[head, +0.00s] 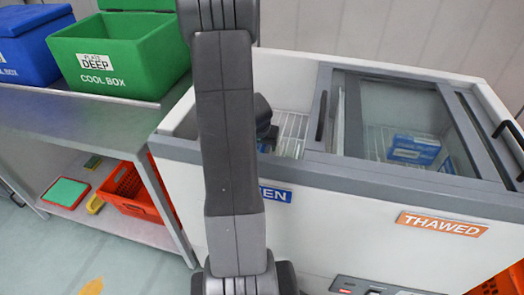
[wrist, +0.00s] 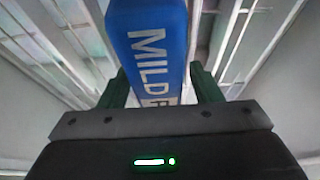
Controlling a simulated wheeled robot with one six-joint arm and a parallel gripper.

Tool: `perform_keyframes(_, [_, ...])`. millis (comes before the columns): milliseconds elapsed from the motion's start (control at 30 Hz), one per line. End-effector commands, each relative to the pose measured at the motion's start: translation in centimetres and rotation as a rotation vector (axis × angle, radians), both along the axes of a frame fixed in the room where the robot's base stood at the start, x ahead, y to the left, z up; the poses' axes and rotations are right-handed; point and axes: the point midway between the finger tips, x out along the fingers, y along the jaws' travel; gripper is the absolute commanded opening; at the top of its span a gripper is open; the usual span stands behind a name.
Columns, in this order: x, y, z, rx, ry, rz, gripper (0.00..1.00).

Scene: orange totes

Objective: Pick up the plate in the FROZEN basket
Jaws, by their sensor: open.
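The freezer (head: 330,225) has a blue label (head: 275,195), partly hidden by my arm so only "EN" shows, and an orange THAWED label (head: 441,225). Its left side is open, with a white wire basket (head: 291,132) inside. In the wrist view, my gripper (wrist: 161,88) is open, with its two green fingers on either side of a blue box (wrist: 150,40) printed "MILD". Wire rails (wrist: 235,40) show around the box. I cannot tell whether the fingers touch it. No plate is visible. My arm hides part of the basket in the head view.
A glass lid (head: 390,115) covers the right side, with blue-and-white boxes (head: 415,148) beneath. A steel counter (head: 100,125) at left bears a green cool box (head: 120,60) and a blue one (head: 30,45). Orange totes (head: 130,190) sit on its lower shelf.

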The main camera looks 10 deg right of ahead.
Motion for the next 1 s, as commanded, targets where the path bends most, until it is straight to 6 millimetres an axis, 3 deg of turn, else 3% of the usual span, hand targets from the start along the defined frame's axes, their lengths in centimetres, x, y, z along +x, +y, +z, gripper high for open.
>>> perform_keyframes(67, [0.0,0.0,0.0,0.000,0.000,0.000,0.58])
perform_keyframes(367, [0.0,0.0,0.0,0.000,0.000,0.000,0.01])
perform_keyframes(800, [0.0,0.0,0.9,-0.001,-0.001,0.002,0.00])
perform_keyframes(1000, [0.2,0.0,5.2,-0.001,-0.008,-0.001,0.00])
